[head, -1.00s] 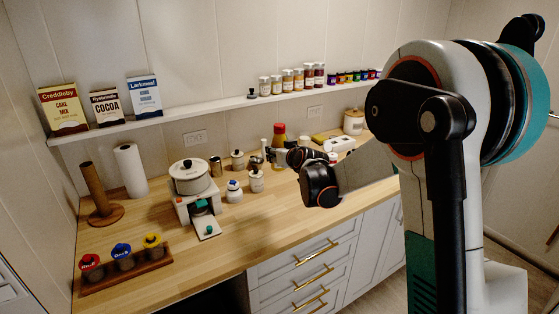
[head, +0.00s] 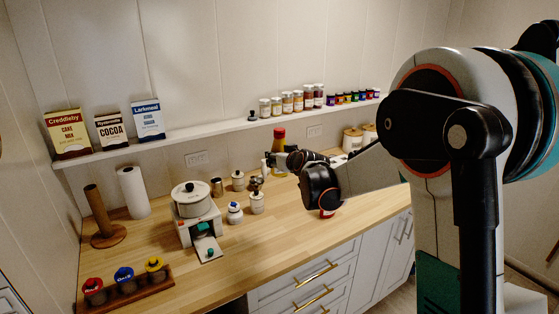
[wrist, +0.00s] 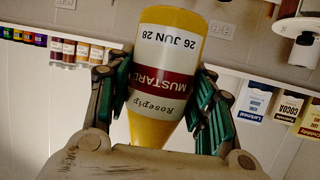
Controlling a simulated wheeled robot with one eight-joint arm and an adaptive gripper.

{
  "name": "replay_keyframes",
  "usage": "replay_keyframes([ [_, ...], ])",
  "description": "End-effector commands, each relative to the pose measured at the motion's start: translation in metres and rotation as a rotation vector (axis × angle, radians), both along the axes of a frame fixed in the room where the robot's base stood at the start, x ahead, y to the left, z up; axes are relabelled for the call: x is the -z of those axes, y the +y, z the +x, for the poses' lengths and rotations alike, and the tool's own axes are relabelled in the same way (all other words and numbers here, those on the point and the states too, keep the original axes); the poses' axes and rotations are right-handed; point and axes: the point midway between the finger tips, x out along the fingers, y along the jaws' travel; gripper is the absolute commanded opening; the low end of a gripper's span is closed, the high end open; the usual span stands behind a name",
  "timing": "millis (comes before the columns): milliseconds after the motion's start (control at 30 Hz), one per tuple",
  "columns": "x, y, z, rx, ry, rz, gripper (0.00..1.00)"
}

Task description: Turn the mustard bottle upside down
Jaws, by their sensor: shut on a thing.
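The mustard bottle (head: 279,144) is yellow with a red top and stands about upright in the head view, near the back wall. My gripper (head: 270,160) is shut around its body. In the wrist view, which is itself upside down, the bottle (wrist: 165,75) fills the middle between the two green-padded fingers (wrist: 165,95). Its label reads inverted there, with the wide base towards the top of the picture. The narrow end is partly hidden behind my gripper's palm. Whether the base touches the counter is hidden.
The wooden counter (head: 240,255) is clear at its front middle. Left of the bottle stand small jars (head: 257,203) and a white cooker (head: 194,207). A wall shelf (head: 215,130) with spice jars runs behind and above.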

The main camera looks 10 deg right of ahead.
Motion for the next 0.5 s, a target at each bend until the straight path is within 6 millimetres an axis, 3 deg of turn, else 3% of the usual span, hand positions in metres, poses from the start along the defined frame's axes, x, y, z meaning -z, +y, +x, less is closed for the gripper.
replay_keyframes([
  [500, -0.040, 0.000, 0.000, 0.000, 0.000, 0.000, 0.16],
])
